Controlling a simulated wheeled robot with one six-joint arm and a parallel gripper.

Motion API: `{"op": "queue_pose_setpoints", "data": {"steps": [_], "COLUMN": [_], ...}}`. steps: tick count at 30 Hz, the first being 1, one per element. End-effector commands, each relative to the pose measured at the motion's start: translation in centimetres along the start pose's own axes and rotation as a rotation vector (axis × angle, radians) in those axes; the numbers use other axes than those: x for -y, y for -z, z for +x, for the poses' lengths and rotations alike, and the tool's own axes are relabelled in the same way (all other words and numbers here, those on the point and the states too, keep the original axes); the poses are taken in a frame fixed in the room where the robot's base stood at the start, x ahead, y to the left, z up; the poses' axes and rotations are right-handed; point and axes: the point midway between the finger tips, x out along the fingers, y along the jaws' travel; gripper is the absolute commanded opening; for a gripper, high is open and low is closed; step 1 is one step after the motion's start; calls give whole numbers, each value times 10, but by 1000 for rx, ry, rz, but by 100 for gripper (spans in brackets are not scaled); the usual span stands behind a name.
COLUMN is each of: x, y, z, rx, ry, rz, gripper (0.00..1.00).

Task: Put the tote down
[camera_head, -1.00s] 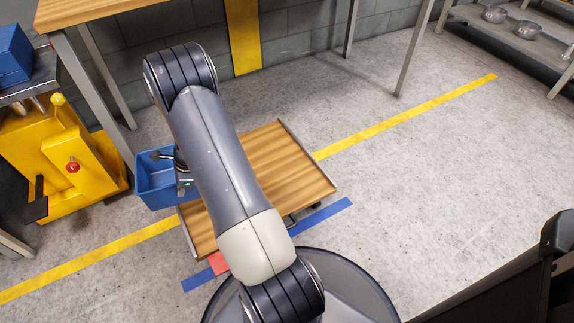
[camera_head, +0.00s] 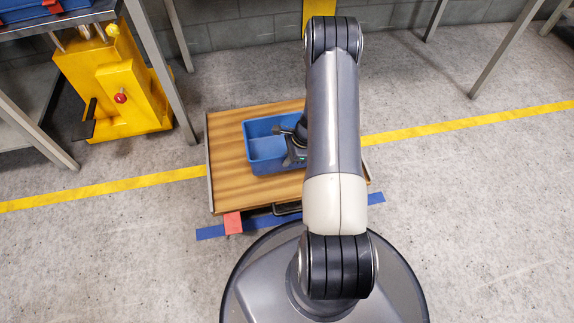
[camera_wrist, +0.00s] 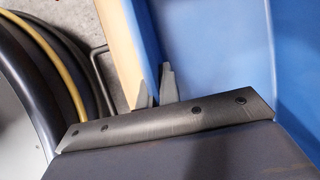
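The blue tote (camera_head: 262,150) is empty where I can see into it. In the head view it is upright over the wooden top of a low cart (camera_head: 228,165), left of my arm. I cannot tell whether its base touches the wood. My gripper (camera_head: 290,133) is at the tote's right side, partly hidden by my arm. In the wrist view the fingers of my gripper (camera_wrist: 155,88) stand on either side of the tote's wall (camera_wrist: 142,35), shut on it. The tote's right end is hidden behind my arm.
A yellow machine (camera_head: 125,85) with a red button stands at the left beside a bench leg. A yellow floor line (camera_head: 470,122) passes behind the cart. A blue floor strip (camera_head: 212,232) and a red patch (camera_head: 233,222) lie at its front. Bare wood shows left of the tote.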

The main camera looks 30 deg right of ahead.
Motion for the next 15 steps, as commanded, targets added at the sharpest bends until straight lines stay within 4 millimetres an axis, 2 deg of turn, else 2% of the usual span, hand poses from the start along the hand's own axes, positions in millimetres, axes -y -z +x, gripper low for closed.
{"op": "queue_pose_setpoints", "data": {"steps": [7,15], "x": [-1,0], "y": [13,13], "z": [31,31], "rx": [-1,-1], "ry": [1,2], "rz": [0,-1], "gripper": [0,0]}}
